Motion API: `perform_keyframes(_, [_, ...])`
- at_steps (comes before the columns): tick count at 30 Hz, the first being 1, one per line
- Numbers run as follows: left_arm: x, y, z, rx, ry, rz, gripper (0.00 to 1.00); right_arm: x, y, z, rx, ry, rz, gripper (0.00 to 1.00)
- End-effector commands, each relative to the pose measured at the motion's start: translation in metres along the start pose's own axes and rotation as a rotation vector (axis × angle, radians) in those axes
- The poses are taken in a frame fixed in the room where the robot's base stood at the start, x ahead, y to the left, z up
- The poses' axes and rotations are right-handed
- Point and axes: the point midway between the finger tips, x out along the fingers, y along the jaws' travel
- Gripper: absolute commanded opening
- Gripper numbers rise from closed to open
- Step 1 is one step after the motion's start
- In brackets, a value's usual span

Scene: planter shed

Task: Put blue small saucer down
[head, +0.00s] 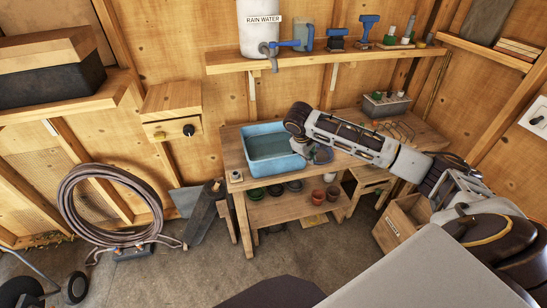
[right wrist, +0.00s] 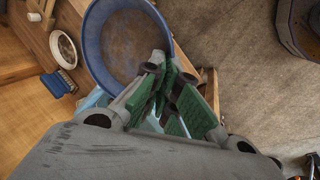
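The small blue saucer (right wrist: 128,42), with a brownish inside, is in my right gripper (right wrist: 168,82). The green-padded fingers are closed on its rim in the right wrist view. In the head view the right gripper (head: 309,149) points down beside the right end of the light-blue basin (head: 249,172), and only part of the saucer (head: 323,154) shows. The saucer appears to be above the front part of the wooden bench (head: 345,160); whether it touches anything cannot be told. My left gripper is not in view.
Several dark saucers or pots and terracotta pots (head: 317,196) stand on the bench's lower shelf. A grey box (head: 386,104) and a wire rack (head: 395,130) sit at the back right. A wooden crate (head: 402,222) stands on the floor.

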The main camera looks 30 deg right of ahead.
Motion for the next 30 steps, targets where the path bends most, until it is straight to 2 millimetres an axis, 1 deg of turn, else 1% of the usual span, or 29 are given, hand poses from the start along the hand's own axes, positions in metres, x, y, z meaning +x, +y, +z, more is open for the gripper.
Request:
perform_keyframes(6, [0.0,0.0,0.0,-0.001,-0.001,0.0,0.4,-0.009,0.004,-0.013,-0.164,0.068,-0.003,0.0])
perform_keyframes(15, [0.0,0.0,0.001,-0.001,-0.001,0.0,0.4,-0.017,0.005,-0.029,-0.396,0.162,-0.005,0.0])
perform_keyframes(30, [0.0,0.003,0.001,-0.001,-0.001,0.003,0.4,-0.028,0.001,-0.049,-0.766,0.314,-0.005,0.0])
